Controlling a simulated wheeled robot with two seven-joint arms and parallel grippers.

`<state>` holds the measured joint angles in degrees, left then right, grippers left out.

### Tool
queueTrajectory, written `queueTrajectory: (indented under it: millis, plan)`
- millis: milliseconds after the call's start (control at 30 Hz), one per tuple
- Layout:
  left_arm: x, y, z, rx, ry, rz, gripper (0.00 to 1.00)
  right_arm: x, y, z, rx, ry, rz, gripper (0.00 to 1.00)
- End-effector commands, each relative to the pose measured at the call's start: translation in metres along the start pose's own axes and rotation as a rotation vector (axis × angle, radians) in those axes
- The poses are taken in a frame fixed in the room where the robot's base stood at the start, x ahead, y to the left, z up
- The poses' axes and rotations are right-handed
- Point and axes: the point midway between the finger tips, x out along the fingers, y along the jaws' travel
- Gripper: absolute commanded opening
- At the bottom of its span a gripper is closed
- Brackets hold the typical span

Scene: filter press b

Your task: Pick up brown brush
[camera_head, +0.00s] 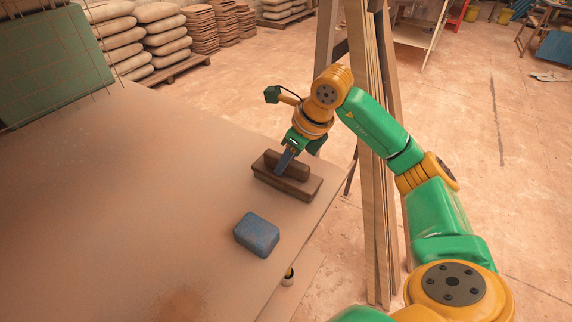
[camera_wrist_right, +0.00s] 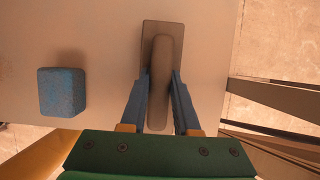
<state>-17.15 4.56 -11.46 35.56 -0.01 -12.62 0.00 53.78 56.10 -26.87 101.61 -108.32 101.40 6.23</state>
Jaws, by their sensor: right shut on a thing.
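The brown brush (camera_head: 306,183) is a flat block with a raised handle, at the right side of the table in the head view. It also shows in the right wrist view (camera_wrist_right: 163,60), with its long handle between my fingers. My right gripper (camera_head: 285,163) comes down on it from above, and its blue fingers are shut on the handle. In the right wrist view my right gripper (camera_wrist_right: 160,105) has one finger against each side of the handle. The brush appears to rest on the table, though a small gap cannot be ruled out. My left gripper is not in view.
A blue sponge-like block (camera_head: 257,234) lies on the brown table (camera_head: 130,190), near its right edge. Upright wooden boards (camera_head: 372,170) stand just beyond that edge. Stacked sacks (camera_head: 158,35) are at the back. The table's left and middle are clear.

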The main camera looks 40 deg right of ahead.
Motion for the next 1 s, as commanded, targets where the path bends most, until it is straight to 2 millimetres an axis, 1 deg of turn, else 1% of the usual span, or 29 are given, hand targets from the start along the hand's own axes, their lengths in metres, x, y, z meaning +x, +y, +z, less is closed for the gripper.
queueTrajectory:
  millis: [67,133,167,267,300,367,400,500,600,700,833,1000]
  plan:
    - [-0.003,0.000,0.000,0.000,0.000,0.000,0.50,-0.014,-0.001,0.007,0.001,-0.007,-0.002,0.00]
    - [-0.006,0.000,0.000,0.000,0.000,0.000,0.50,-0.031,0.000,0.015,-0.001,-0.009,-0.002,0.00]
    - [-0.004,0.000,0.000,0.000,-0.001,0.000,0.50,-0.037,0.006,0.014,-0.004,-0.010,-0.002,0.00]
    - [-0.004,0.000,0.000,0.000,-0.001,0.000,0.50,-0.066,0.027,0.015,-0.008,-0.011,-0.003,0.00]
    - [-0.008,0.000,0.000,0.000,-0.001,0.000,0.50,-0.081,0.035,0.016,-0.008,-0.011,-0.006,0.00]
    - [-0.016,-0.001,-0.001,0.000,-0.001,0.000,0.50,-0.101,0.048,0.017,-0.007,-0.009,-0.008,0.00]
    - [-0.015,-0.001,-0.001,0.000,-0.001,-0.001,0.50,-0.105,0.060,0.012,-0.009,-0.009,-0.008,0.00]
    - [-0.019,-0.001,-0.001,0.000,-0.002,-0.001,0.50,-0.121,0.087,0.004,-0.010,-0.007,-0.008,0.00]
    - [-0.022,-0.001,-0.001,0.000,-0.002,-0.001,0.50,-0.133,0.107,-0.002,-0.009,-0.005,-0.005,0.00]
    - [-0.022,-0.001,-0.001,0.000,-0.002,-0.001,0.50,-0.139,0.120,-0.005,-0.006,-0.005,-0.002,0.00]
    - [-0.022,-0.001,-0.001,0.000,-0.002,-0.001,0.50,-0.142,0.126,-0.007,-0.002,-0.002,-0.002,0.00]
    - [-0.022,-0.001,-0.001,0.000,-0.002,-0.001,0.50,-0.142,0.126,-0.008,-0.001,-0.001,-0.001,0.00]
